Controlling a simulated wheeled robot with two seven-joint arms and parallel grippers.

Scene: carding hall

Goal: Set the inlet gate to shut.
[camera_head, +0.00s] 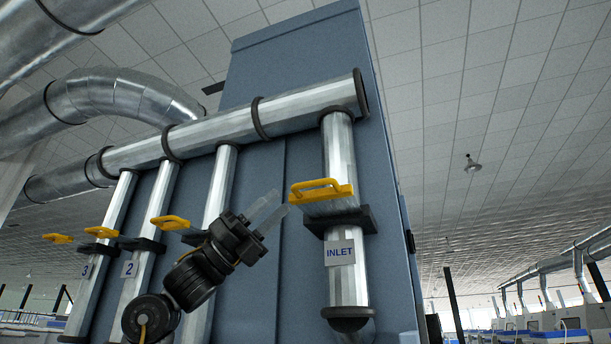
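The inlet gate has a yellow handle (322,190) on a pale metal slide plate (330,207). A length of the plate shows between the handle and the black slot frame (352,222) on the vertical duct. The INLET label (340,253) is just below the frame. My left gripper (283,203) is just left of the handle, its two pale, see-through fingers pointing up and right. The fingers are apart with nothing between them, and they appear not to touch the handle. My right gripper is not in view.
Other yellow gate handles (171,222) stick out from parallel ducts on the left, near labels 2 (129,269) and 3 (86,270). A blue-grey cabinet (300,70) stands behind the ducts. Open space lies right of the inlet duct.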

